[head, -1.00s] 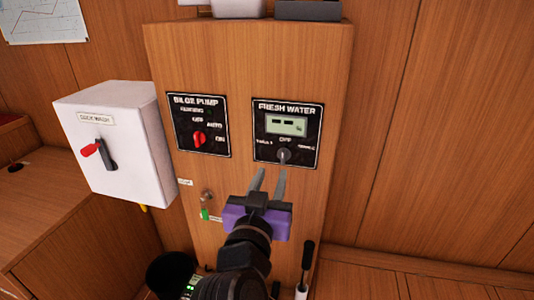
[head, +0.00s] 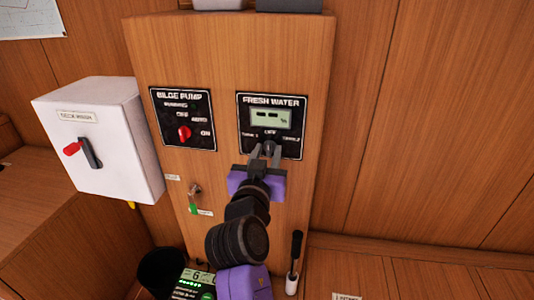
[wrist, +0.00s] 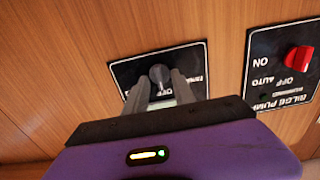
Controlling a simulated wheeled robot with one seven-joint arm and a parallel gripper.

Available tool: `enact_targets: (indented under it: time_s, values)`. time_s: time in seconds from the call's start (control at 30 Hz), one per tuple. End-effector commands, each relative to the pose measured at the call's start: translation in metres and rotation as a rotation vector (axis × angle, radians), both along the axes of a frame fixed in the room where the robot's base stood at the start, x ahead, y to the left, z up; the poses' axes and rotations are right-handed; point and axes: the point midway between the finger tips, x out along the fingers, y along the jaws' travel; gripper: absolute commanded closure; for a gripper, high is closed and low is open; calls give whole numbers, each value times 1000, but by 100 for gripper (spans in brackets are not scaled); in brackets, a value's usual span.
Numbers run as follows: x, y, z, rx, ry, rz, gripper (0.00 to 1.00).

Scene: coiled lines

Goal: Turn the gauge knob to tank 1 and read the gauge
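The fresh water panel (head: 288,98) is a black plate on the wooden cabinet. Its gauge display (head: 271,117) shows dashes and a percent sign. Below it, Tank 1 is on the left, OFF on top, Tank 2 on the right. The dark gauge knob (head: 269,147) sits under OFF and is partly covered; its pointer direction is not clear. In the wrist view the round knob (wrist: 159,73) lies between the tips of my gripper (wrist: 160,84). The grey fingers of my gripper (head: 265,153) are apart, on either side of the knob; I cannot tell whether they touch it.
Left is the bilge pump panel (head: 182,115) with a red knob (head: 184,133). A white deck wash box (head: 105,150) with a red-tipped handle juts out further left. A key with a green tag (head: 194,202) hangs below. A black lever (head: 295,252) stands at lower right.

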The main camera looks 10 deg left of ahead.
Motion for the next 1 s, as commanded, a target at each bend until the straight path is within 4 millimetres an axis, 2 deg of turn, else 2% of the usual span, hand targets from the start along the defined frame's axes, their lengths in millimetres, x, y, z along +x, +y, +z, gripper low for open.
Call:
enact_targets:
  time_s: [0.07,0.23,0.67,1.0]
  values:
    - [0,0,0,0,0,0,69]
    - [0,0,0,0,0,0,100]
    - [-1,0,1,-32,0,1,100]
    - [0,0,1,-244,7,-1,100]
